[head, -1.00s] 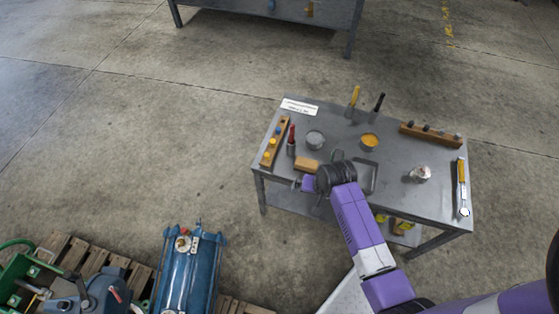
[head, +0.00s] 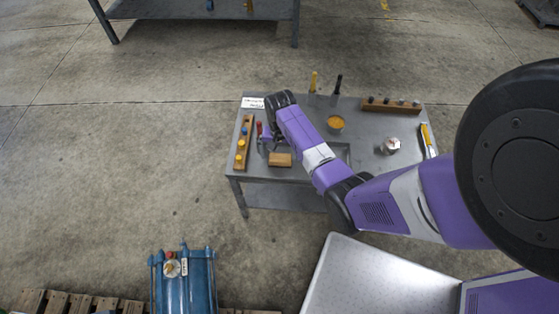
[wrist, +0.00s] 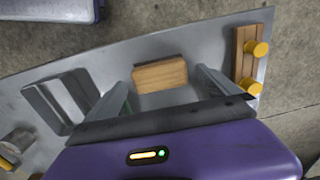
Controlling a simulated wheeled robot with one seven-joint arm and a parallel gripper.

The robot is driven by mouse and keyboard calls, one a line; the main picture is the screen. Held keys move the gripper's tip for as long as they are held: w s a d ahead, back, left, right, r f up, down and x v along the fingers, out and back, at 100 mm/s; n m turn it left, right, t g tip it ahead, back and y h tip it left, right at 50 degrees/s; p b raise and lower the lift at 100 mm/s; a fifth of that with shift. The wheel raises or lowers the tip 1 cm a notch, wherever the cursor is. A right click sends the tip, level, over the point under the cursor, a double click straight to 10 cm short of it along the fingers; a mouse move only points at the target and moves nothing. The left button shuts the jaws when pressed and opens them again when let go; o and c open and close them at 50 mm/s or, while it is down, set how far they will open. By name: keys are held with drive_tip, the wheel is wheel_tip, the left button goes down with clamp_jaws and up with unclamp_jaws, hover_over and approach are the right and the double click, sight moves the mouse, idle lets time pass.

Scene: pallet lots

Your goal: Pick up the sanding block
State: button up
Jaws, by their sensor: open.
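The sanding block (head: 280,159) is a small tan wooden block lying on the grey metal table near its front edge. In the wrist view the sanding block (wrist: 160,75) lies ahead of my gripper (wrist: 158,88), between the lines of its two spread fingers. The fingers are apart and nothing is held. In the head view my gripper (head: 265,146) is at the left part of the table, just left of and behind the block, partly hidden by my wrist.
A wooden rack (head: 244,143) with yellow and blue knobs stands left of the block. A shallow grey tray (wrist: 62,100) lies on its other side. A yellow-topped can (head: 335,123), a pale can (head: 390,146) and a dark-pegged rack (head: 392,107) stand farther right.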

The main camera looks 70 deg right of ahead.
sight(280, 157)
drive_tip(key=shift+f, duration=1.3)
drive_tip(key=c, duration=1.5)
drive_tip(key=shift+o, duration=0.2)
drive_tip(key=shift+r, duration=0.1)
wheel_tip(280, 157, up, 20)
drive_tip(key=p, duration=0.3)
